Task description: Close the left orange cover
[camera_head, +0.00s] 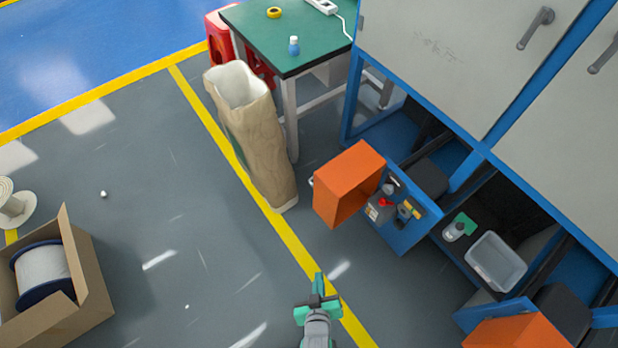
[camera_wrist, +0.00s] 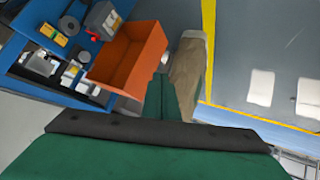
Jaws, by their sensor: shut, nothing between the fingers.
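The left orange cover (camera_head: 362,160) is a box-like hood that stands open, swung out from the blue machine, with its hollow side facing down and front. In the wrist view the cover (camera_wrist: 128,50) is just beyond my fingers, slightly to the left. My gripper (camera_head: 319,284) is shut and empty, below and a little left of the cover in the head view, and looks apart from it. Its green closed fingers (camera_wrist: 160,90) overlap the cover's right edge in the wrist view; I cannot tell the depth between them.
A second orange cover (camera_head: 517,333) is at the lower right. The blue panel (camera_head: 408,237) beside the left cover carries small parts and a red knob. A tall paper sack (camera_head: 258,145) stands left of the cover. A cardboard box (camera_head: 88,270) is at lower left. Floor between is clear.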

